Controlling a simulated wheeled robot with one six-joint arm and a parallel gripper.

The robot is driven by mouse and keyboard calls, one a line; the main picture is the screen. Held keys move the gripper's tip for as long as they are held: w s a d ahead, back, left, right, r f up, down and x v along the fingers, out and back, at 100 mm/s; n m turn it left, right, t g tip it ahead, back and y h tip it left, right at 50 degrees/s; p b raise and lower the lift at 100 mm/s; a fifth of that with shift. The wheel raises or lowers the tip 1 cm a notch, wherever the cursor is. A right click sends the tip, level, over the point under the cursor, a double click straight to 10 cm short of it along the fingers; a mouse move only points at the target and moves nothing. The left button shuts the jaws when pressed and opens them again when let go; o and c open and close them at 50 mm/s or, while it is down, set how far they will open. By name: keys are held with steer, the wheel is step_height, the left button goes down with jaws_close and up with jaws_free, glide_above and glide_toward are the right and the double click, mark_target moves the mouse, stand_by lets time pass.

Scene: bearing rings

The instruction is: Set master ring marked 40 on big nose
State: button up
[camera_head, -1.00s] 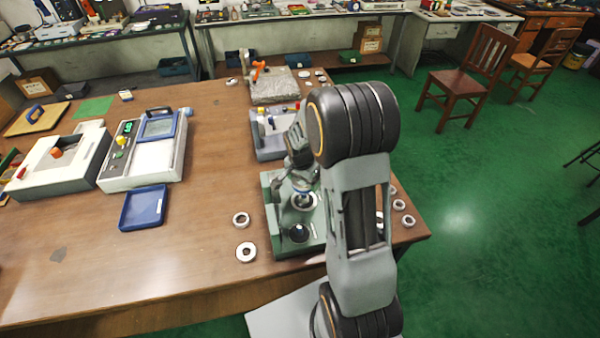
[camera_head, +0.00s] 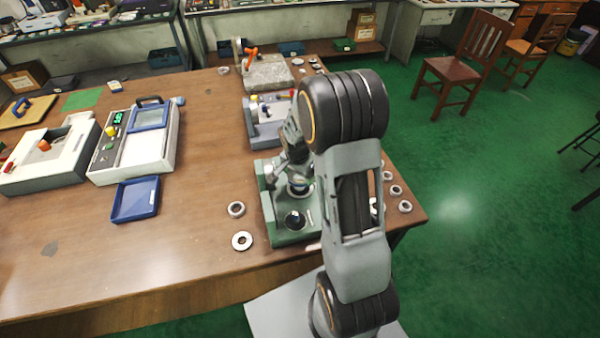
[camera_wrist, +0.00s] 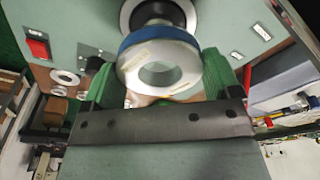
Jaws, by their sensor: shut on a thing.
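My gripper (camera_wrist: 158,88) is shut on a pale metal ring with a blue band (camera_wrist: 189,66); its green fingertips sit on either side. Small labels on the ring's face are too blurred to read. In the wrist view a round grey nose with a dark rim (camera_wrist: 157,13) shows just behind the ring, on the green gauge fixture (camera_wrist: 220,20). I cannot tell whether ring and nose touch. In the head view the fixture (camera_head: 268,213) stands at the table's front right, with my gripper (camera_head: 299,182) over its rear part. A dark round nose (camera_head: 295,219) is bare at the front.
Two loose rings (camera_head: 236,209) (camera_head: 242,241) lie left of the fixture; several more (camera_head: 396,191) lie right of it, near the table edge. A grey device (camera_head: 262,132) stands behind.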

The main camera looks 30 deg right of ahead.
steer(key=shift+f+b, duration=0.3)
steer(key=shift+b, duration=0.05)
steer(key=shift+f, duration=0.15)
steer(key=shift+r, duration=0.3)
steer(key=shift+r+p, duration=0.3)
steer(key=shift+r, duration=0.1)
steer(key=shift+r, duration=0.2)
steer(key=shift+f+b, duration=0.4)
stand_by(1.1)
steer(key=shift+f+b, duration=0.45)
steer(key=shift+f, duration=0.05)
steer(key=shift+r, duration=0.1)
